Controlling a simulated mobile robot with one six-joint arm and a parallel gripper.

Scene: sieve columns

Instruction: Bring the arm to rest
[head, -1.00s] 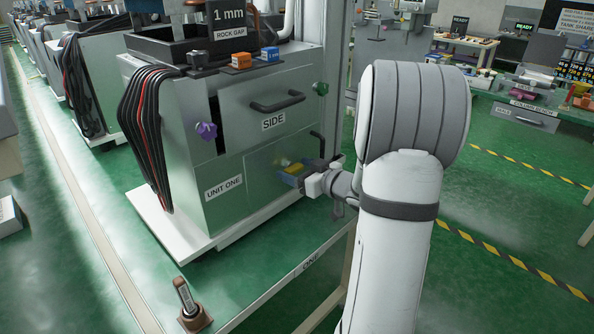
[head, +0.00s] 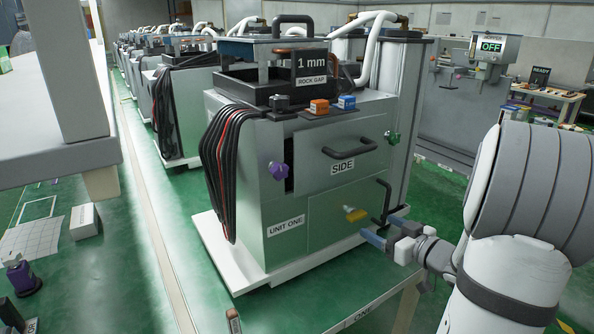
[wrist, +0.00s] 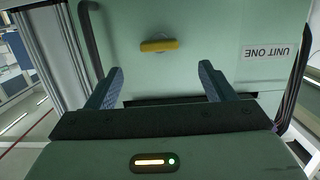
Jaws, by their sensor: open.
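My gripper (head: 372,238) is open and empty at the lower right front of the unit marked UNIT ONE (head: 250,205). In the wrist view its two blue fingers (wrist: 160,67) stand wide apart with nothing between them. Beyond the fingertips is the unit's pale green lower panel (head: 325,222) with a small yellow handle (head: 356,214). The yellow handle also shows in the wrist view (wrist: 158,46), apart from the fingers. My white arm reaches in from the right of the head view.
The SIDE panel (head: 340,160) has a black handle, with a purple knob (head: 279,171) at left and a green knob (head: 392,138) at right. A black bent handle (head: 384,203) stands near my gripper. A bench (head: 60,110) fills the left; green floor lies between.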

